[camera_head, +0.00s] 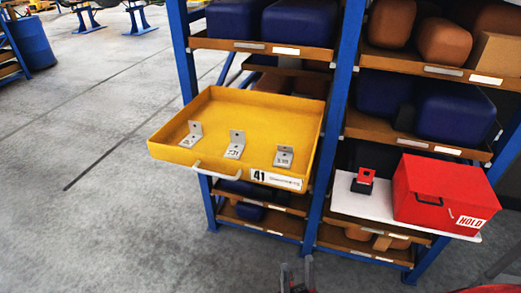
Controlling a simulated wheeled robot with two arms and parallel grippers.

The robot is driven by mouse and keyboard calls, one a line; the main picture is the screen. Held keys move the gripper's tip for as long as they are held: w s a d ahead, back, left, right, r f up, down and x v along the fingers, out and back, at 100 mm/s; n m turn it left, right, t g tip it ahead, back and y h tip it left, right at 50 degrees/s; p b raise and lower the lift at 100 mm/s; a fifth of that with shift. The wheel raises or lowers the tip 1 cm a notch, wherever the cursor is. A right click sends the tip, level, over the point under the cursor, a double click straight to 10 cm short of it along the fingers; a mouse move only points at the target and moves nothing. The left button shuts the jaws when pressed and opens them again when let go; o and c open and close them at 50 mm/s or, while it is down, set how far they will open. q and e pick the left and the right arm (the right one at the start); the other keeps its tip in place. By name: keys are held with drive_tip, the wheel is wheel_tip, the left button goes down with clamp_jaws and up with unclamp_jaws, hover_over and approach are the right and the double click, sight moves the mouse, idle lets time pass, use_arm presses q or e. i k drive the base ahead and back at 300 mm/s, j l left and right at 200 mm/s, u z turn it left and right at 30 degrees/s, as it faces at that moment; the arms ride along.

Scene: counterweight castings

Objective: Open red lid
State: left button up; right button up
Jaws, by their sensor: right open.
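A red box (420,212) with a HOLD label stands on a white shelf board at the right. Its red lid (440,178) looks closed, and a dark handle (429,199) shows on its front. My right gripper (297,274) is at the bottom edge of the view, open, with nothing seen between its fingers. It is apart from the box, below and to the left of it in the picture. My left gripper is not in view.
A yellow drawer (225,105) labelled 41, holding three metal brackets, sticks out from the blue rack (338,95). A small red and black block (363,180) sits on the white board (349,205) left of the box.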

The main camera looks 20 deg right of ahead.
sight(425, 177)
drive_tip(key=z, duration=1.95)
drive_tip(key=i+j, duration=0.2)
drive_tip(key=j, duration=0.15)
drive_tip(key=i+j+u, duration=0.1)
drive_tip(key=j, duration=0.25)
drive_tip(key=i+j, duration=0.25)
